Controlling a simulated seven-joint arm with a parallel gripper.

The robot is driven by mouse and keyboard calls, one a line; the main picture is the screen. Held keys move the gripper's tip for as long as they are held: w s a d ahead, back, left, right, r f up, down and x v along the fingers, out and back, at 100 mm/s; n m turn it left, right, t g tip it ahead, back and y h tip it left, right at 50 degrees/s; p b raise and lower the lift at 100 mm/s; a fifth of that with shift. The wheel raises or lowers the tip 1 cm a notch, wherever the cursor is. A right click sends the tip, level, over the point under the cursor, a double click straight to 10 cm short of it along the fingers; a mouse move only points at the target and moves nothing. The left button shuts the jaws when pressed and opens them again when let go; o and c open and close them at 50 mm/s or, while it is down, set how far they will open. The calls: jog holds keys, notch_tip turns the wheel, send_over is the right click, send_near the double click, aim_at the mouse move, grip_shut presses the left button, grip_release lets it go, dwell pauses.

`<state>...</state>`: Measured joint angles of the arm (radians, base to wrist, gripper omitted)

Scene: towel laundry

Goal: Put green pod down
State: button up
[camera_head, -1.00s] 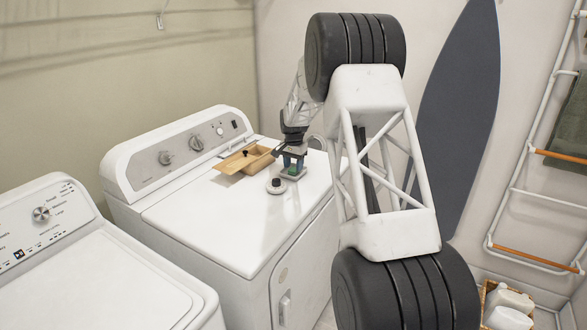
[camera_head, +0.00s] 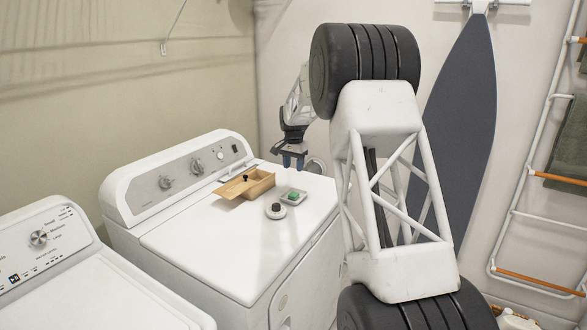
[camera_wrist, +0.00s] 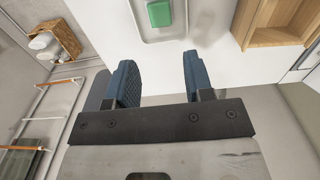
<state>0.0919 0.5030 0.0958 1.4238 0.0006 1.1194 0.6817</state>
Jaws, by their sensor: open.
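The green pod (camera_head: 293,196) lies in a small pale tray (camera_head: 301,191) on top of the white dryer. In the wrist view the pod (camera_wrist: 159,13) sits inside the tray (camera_wrist: 178,33) at the top of the picture, beyond my fingertips. My gripper (camera_head: 293,163) is above the dryer top, over and behind the tray, apart from the pod. Its two blue fingers (camera_wrist: 158,75) stand apart with nothing between them.
A wooden box (camera_head: 262,184) with its lid (camera_head: 233,189) partly off stands left of the tray. The front of the dryer top (camera_head: 215,240) is clear. A second white machine (camera_head: 100,290) stands at left.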

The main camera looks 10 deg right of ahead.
dwell(0.7)
jog(key=s+a+r+n, duration=0.15)
jog(key=s+r, duration=0.35)
jog(key=s, duration=0.6)
jog(key=s+a+r+n+t, duration=0.15)
jog(key=s+r, duration=0.35)
jog(key=s, duration=0.6)
jog(key=s+a+r+n, duration=0.1)
jog(key=s+a+r, duration=0.3)
jog(key=s, duration=0.7)
jog(key=s+f+n, duration=0.2)
jog(key=s+f, duration=0.1)
jog(key=s, duration=1.4)
jog(key=s+a+f+n+t, duration=0.1)
jog(key=s+f+n, duration=0.1)
jog(key=s, duration=1.5)
jog(key=shift+s+a+f+n, duration=0.25)
jog(key=shift+s+f+n, duration=0.1)
jog(key=shift+f, duration=0.5)
